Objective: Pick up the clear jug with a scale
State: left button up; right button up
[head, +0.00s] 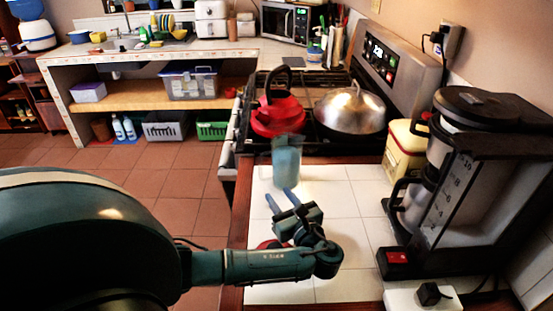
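A clear, bluish jug (286,165) stands upright on the white tiled counter (348,205), just in front of the stove. It looks blurred, and I cannot make out scale marks on it. My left gripper (281,200) is over the counter on the near side of the jug. Its two blue fingers are spread apart, point toward the jug and hold nothing. I cannot tell whether a fingertip touches the jug. My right gripper is not in view.
A red object (268,244) lies partly hidden behind my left gripper. A black coffee maker (465,190) and a cream-and-red tin (404,150) stand to the right. A red kettle (278,113) and a domed metal lid (349,109) are on the stove behind the jug.

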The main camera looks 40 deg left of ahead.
aim_at(262, 171)
pick_arm(q)
jog(key=p+x, duration=0.1)
jog(key=x, duration=1.3)
jog(key=shift+w, duration=0.1)
grip_shut()
dwell(1.1)
jog(key=shift+r, duration=0.1)
